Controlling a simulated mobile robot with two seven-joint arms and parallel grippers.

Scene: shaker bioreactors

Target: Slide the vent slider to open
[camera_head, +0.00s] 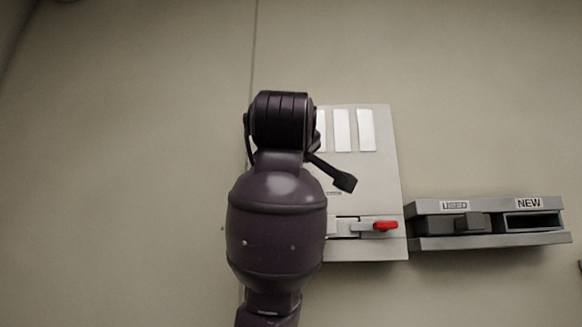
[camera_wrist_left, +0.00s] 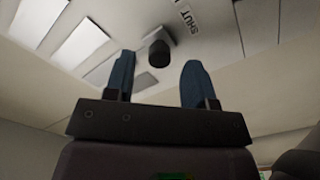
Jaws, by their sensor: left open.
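The vent panel (camera_head: 390,180) is a pale plate on the wall with several white slats (camera_head: 342,130). In the left wrist view, a dark round knob (camera_wrist_left: 158,50), apparently the vent slider's, stands out from the panel beside a "SHUT" label (camera_wrist_left: 190,20). My left gripper (camera_wrist_left: 157,68) is open, with one blue finger on each side of the knob in the picture. The knob appears just beyond or level with the fingertips; I cannot tell contact. In the head view my left arm covers the panel's left part and hides the knob. My right gripper is not in view.
A red handle (camera_head: 386,225) sits on a latch at the panel's lower edge. Right of the panel, a grey wall holder (camera_head: 420,243) has a slot with a dark block (camera_head: 469,223) and an empty-looking slot labelled "NEW" (camera_head: 529,203). The wall at left is bare.

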